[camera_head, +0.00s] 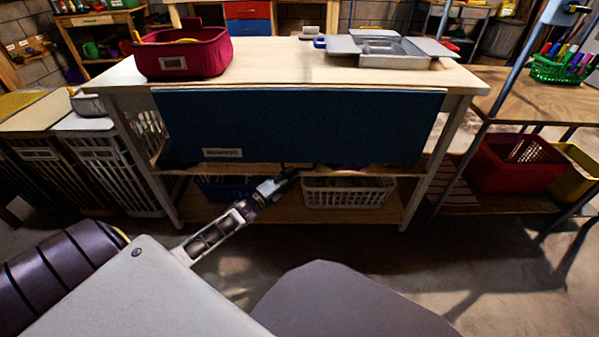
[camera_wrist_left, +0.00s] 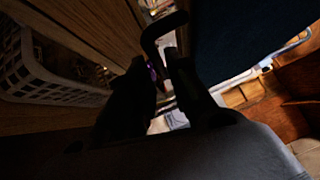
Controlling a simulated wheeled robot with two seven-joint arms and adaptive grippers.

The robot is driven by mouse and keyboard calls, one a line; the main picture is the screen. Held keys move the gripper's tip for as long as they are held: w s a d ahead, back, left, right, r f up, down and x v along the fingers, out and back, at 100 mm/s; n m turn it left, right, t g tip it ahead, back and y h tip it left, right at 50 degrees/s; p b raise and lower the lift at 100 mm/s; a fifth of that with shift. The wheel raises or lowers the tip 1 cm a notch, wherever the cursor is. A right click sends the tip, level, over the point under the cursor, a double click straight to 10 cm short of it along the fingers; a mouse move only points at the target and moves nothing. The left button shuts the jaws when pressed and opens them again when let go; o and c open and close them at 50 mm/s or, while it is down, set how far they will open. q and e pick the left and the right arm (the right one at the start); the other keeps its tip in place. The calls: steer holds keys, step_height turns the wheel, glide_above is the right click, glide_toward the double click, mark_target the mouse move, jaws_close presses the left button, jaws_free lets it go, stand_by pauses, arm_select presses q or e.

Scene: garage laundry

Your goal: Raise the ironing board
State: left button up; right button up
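The ironing board (camera_head: 300,125) is a dark blue panel with a small label. It hangs down flat against the front of the workbench. A dark curved handle (camera_wrist_left: 163,24) shows beside the board's dark face in the left wrist view; its small dark form is at the board's lower edge in the head view. My left gripper (camera_head: 293,172) is just under that edge, near the middle. In the left wrist view its dark fingers (camera_wrist_left: 157,65) stand apart with light between them, and the handle is at their tips. Deep shadow hides whether they touch. My right gripper is not in view.
The workbench (camera_head: 275,62) carries a red fabric basket (camera_head: 182,54) and a grey tray (camera_head: 388,50). A white basket (camera_head: 348,192) and a blue basket (camera_head: 222,188) stand on its lower shelf. Shelving with a red bin (camera_head: 517,163) is at right. Floor in front is clear.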

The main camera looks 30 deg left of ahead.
mark_target(300, 169)
arm_select(q)
steer(key=shift+b+x, duration=0.8)
steer(key=shift+x, duration=1.5)
jaws_close()
